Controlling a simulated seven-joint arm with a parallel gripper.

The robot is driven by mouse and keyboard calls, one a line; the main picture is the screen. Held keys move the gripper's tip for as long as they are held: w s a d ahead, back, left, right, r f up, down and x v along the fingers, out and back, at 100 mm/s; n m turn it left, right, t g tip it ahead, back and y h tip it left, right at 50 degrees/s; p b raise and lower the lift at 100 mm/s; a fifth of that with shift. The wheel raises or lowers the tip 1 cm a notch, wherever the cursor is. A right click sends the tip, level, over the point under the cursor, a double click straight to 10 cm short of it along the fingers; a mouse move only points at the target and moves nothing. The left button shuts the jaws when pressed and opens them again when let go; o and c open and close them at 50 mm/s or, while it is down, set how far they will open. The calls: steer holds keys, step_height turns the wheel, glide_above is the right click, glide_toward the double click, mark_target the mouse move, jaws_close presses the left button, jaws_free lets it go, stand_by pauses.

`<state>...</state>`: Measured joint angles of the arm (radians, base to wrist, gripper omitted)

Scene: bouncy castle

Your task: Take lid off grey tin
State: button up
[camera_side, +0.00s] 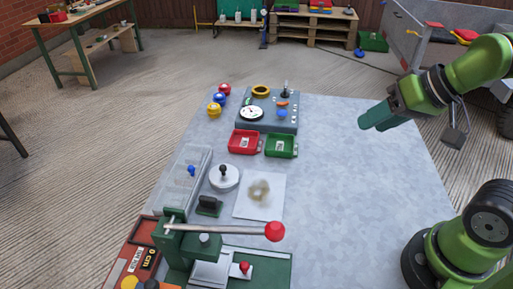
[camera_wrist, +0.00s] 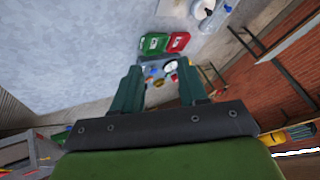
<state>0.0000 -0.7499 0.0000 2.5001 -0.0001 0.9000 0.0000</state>
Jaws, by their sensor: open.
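A round light-grey tin (camera_side: 224,178) with a dark knob on its lid sits left of the middle of the table in the side view. The lid appears to be on the tin. A pale round thing, probably the tin, shows at the top edge of the wrist view (camera_wrist: 202,9). My gripper (camera_side: 366,124) is raised above the right back part of the table, well apart from the tin. In the wrist view my gripper (camera_wrist: 160,75) has its two fingers spread with nothing held between them.
A white sheet (camera_side: 245,207) with a beige blotch and a black stamp-like block (camera_side: 208,206) are near the tin. A green press (camera_side: 175,235) with a red-balled lever stands in front. Red (camera_side: 243,142) and green (camera_side: 280,145) trays and a grey panel (camera_side: 267,122) are behind.

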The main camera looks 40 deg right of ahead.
steer(key=o, duration=1.1)
steer(key=n+g+h, duration=0.2)
steer(key=n+g, duration=0.5)
steer(key=n, duration=0.2)
glide_above(223, 165)
step_height(223, 165, down, 5)
steer(key=f, duration=1)
steer(key=shift+s+a+f, duration=0.15)
steer(key=shift+s+f, duration=0.1)
steer(key=shift+s, duration=0.05)
steer(key=shift+w+f, duration=0.15)
steer(key=shift+f, duration=1.45)
steer(key=shift+w+f, duration=0.15)
steer(key=shift+f, duration=1.45)
